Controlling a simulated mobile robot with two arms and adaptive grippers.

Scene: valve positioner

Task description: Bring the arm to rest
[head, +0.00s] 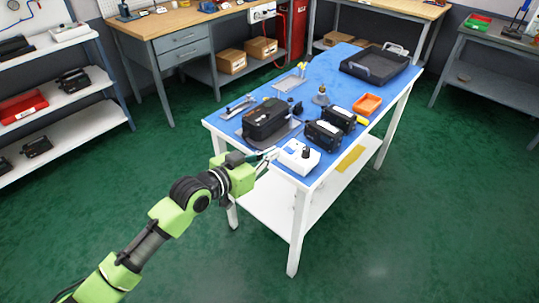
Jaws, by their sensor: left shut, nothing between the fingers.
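My left arm comes in from the lower left, and my left gripper (266,156) is at the near left edge of the blue-topped workbench (318,80). Its fingers are shut and hold nothing. The fingertips are close to a white box with a black knob (299,158); I cannot tell whether they touch it. A black valve positioner housing (267,119) sits on a grey plate behind the gripper. My right gripper is not in view.
On the bench are two black boxes (323,136), an orange bin (367,104) and a black tray (374,67). Shelves (62,102) stand at the left and a wooden-topped desk (180,22) at the back. The green floor (400,235) at the front right is clear.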

